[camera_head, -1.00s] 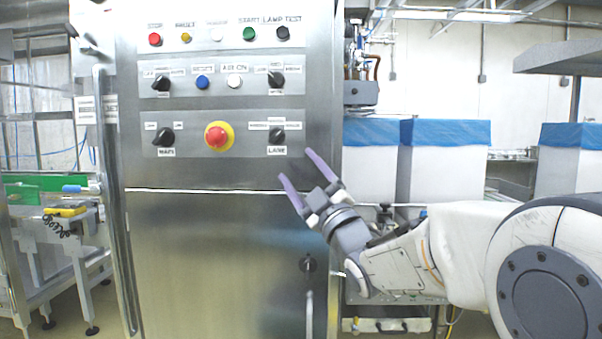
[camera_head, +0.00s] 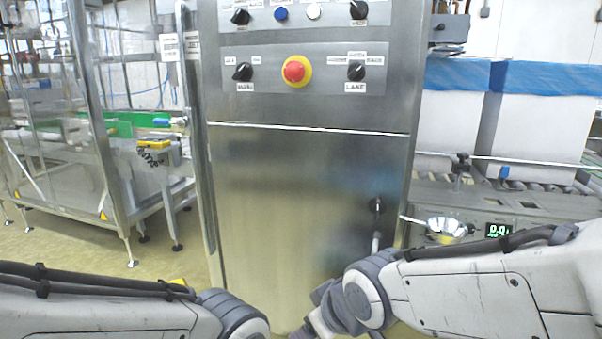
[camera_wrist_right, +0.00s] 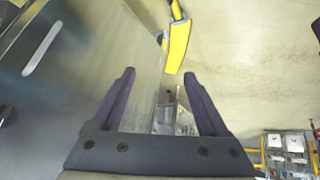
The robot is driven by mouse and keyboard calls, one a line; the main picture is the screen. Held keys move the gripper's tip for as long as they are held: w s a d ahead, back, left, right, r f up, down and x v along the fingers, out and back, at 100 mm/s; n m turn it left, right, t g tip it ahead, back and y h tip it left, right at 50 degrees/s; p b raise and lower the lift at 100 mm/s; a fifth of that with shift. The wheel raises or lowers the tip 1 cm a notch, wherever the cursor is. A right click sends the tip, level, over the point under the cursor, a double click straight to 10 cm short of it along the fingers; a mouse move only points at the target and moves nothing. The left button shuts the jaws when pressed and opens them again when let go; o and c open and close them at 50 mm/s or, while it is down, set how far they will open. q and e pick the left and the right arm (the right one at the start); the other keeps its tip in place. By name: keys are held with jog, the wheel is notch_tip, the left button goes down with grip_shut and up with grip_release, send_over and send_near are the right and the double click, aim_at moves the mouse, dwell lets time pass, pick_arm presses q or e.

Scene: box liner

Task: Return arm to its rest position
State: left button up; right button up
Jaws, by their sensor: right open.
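My right arm (camera_head: 470,285) comes in from the right in the head view, bent with its wrist low at the bottom centre in front of the steel cabinet (camera_head: 300,190). In the right wrist view my right gripper (camera_wrist_right: 159,78) is open, its two purple fingers apart with nothing between them. Its fingertips are cut off at the bottom of the head view. My left arm (camera_head: 100,308) lies along the bottom left edge of the head view. Its gripper is out of view.
The cabinet carries a red emergency button (camera_head: 296,71) and dark selector knobs. A framed conveyor machine (camera_head: 120,150) stands at the left. At the right are white boxes with blue tops (camera_head: 545,120) and a green display (camera_head: 498,230). Floor between the left machine and cabinet is clear.

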jog(key=s+d+f+g+h, duration=0.1)
jog(key=s+f+g, duration=0.2)
jog(key=s, duration=0.5)
jog(key=s+d+f+g+h, duration=0.1)
jog(key=s+f+g, duration=0.15)
jog(key=s, duration=0.55)
notch_tip(320, 180, up, 35)
jog(key=p, duration=3.4)
jog(key=shift+d+g+p, duration=0.2)
jog(key=shift+g+p, duration=0.1)
jog(key=shift+g, duration=0.05)
